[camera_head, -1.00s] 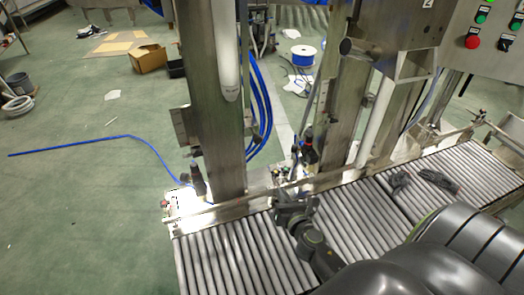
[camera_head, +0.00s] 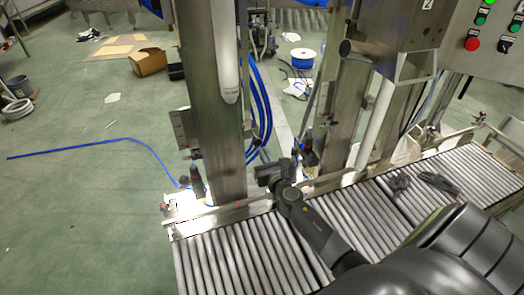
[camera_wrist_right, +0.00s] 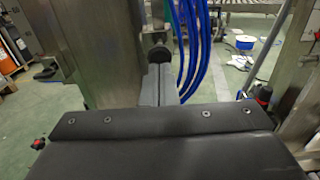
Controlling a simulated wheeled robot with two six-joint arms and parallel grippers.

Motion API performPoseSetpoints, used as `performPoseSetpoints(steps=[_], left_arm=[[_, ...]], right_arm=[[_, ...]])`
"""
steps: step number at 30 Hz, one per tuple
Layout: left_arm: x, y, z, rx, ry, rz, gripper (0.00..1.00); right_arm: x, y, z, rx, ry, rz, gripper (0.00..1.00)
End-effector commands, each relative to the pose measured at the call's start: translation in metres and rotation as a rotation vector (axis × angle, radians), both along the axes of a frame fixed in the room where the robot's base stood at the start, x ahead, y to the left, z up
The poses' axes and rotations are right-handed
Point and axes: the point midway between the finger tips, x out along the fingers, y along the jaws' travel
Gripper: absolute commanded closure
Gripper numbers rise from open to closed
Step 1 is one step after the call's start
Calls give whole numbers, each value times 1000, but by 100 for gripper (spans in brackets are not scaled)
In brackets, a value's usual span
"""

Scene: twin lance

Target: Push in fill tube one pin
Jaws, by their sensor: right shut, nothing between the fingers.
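A dark round knob (camera_wrist_right: 159,54), which looks like the pin, sticks out beside the steel column in the right wrist view. My right gripper (camera_wrist_right: 155,85) is shut and empty, its grey fingers pointing at the knob and ending just below it in that view. I cannot tell whether they touch. In the head view the right gripper (camera_head: 268,172) is above the conveyor's back rail, just right of the steel column (camera_head: 212,120) that carries the white fill tube (camera_head: 229,50). The pin is too small to make out clearly there. My left gripper is not in view.
The roller conveyor (camera_head: 235,258) runs below my right arm, with dark gloves (camera_head: 437,182) lying on it at the right. Blue hoses (camera_head: 263,110) hang behind the column. A second column (camera_head: 340,110) and a control panel (camera_head: 490,35) stand to the right.

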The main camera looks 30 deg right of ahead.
Motion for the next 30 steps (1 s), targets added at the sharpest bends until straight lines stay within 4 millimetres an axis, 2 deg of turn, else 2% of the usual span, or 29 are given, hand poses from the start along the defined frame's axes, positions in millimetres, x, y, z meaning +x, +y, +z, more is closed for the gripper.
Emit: performPoseSetpoints(steps=[1, 6, 20, 27, 30], left_arm=[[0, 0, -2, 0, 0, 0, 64], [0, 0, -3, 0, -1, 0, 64], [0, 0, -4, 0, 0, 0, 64], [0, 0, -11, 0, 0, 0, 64], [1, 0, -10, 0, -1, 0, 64]], right_arm=[[7, -2, 0, 0, -1, 0, 100], [20, -5, 0, 0, 0, 0, 100], [24, -6, 0, 0, 0, 0, 100], [48, -11, -1, 0, -1, 0, 100], [51, -12, 0, 1, -1, -1, 100]])
